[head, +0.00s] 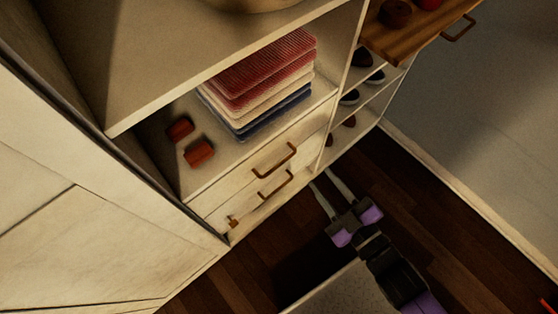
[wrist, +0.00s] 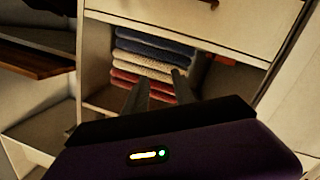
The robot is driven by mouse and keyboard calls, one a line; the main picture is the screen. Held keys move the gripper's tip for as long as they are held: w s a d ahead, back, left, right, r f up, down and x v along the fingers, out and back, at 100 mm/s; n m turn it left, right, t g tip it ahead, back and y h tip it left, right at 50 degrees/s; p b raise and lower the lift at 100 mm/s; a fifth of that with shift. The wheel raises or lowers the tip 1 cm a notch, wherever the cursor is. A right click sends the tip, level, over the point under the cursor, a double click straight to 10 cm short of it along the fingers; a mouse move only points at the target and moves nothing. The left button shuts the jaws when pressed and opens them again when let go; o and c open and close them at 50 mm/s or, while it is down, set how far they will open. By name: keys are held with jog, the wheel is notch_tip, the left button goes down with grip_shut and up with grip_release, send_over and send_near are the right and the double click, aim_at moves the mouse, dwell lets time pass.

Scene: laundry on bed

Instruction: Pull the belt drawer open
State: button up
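I cannot tell which is labelled for belts. My gripper (head: 325,178) is open and empty, right of the lower handle and apart from it. Its fingers also show in the wrist view (wrist: 160,85).
Folded red, cream and blue towels (head: 262,80) and two red rolls (head: 199,152) lie on the shelf above the drawers. Shoes (head: 350,97) stand on narrow shelves to the right. The wrist view looks upside down.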

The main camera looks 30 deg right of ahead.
jog(key=w+d+f+n, duration=0.1)
jog(key=w+f+n, duration=0.6)
jog(key=w, duration=0.2)
jog(key=n+g+y, duration=0.2)
jog(key=n, duration=0.5)
send_near(279, 164)
jog(key=w+f, duration=0.2)
jog(key=w, duration=0.1)
jog(key=x, duration=0.4)
jog(key=p+x, duration=0.1)
jog(key=x, duration=0.2)
jog(key=shift+w+r, duration=0.1)
jog(key=shift+r, duration=0.2)
grip_shut()
